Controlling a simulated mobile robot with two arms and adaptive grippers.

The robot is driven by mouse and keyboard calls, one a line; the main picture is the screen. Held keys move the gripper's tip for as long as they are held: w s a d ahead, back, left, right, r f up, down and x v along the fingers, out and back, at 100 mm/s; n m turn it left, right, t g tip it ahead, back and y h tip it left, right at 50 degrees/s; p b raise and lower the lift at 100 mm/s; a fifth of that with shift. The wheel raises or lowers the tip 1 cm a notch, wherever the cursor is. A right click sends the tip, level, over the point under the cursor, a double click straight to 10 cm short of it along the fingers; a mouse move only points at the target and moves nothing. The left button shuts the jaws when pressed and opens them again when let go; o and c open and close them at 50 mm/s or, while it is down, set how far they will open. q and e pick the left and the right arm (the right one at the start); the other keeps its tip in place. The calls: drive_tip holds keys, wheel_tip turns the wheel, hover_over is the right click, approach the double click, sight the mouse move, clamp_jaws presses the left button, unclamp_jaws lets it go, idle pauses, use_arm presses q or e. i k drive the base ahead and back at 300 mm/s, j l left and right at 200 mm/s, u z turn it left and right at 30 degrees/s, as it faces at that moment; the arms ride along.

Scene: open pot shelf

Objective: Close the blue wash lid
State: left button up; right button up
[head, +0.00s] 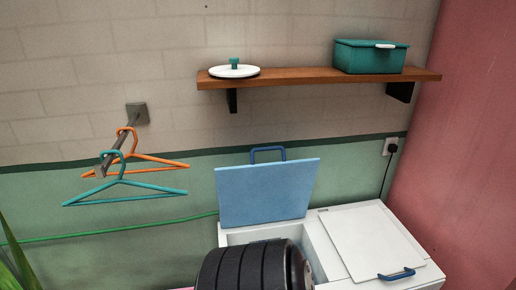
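The blue wash lid (267,193) stands open, raised nearly upright at the back of the left part of a white washer (323,250). A darker blue handle (267,150) sticks up from its top edge. Below the lid, the left opening (262,234) shows partly. A black ribbed round form in front hides the rest of it; I cannot tell if that form is part of me. Neither of my grippers is in view.
The washer's right lid (372,242) is white, lies shut and has a blue handle (396,274). Orange and teal hangers (125,183) hang on a wall rod at left.

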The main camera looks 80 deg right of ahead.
sight(253, 195)
drive_tip(key=z, duration=2.75)
drive_tip(key=l+u, duration=0.65)
